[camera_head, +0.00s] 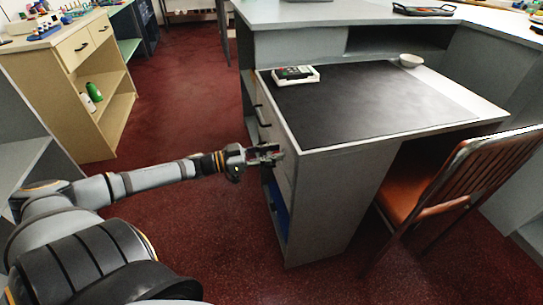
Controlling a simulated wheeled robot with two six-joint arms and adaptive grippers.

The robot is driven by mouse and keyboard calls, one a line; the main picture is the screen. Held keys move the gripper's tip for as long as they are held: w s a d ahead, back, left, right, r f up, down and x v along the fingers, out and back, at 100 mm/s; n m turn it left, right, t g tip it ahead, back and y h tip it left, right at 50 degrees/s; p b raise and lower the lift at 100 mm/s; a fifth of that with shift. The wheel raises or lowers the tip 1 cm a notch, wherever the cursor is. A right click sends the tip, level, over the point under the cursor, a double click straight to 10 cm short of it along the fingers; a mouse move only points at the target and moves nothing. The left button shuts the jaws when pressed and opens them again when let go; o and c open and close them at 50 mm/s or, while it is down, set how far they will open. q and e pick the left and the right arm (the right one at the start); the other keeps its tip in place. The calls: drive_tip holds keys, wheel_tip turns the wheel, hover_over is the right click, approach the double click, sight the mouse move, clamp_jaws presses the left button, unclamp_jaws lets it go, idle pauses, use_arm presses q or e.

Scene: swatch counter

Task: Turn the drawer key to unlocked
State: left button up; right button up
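My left gripper (272,154) is at the front of the grey desk's drawer unit, close to the upper drawer face (264,128). Its fingertips point right, toward the drawer front near the corner. I cannot tell whether they touch it. The fingers are small and dark here, and I cannot tell whether they are open or shut. The drawer key cannot be made out; the gripper may hide it. A dark handle (262,116) shows on the drawer front, behind the gripper. My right gripper is not in view.
The desk top (370,103) has a dark mat, a white-and-green device (296,75) and a small bowl (411,60). An orange chair (430,185) stands at the right. A wooden shelf unit (70,75) is at the left. Red carpet (190,90) lies clear between.

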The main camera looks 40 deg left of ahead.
use_arm(q)
clamp_jaws()
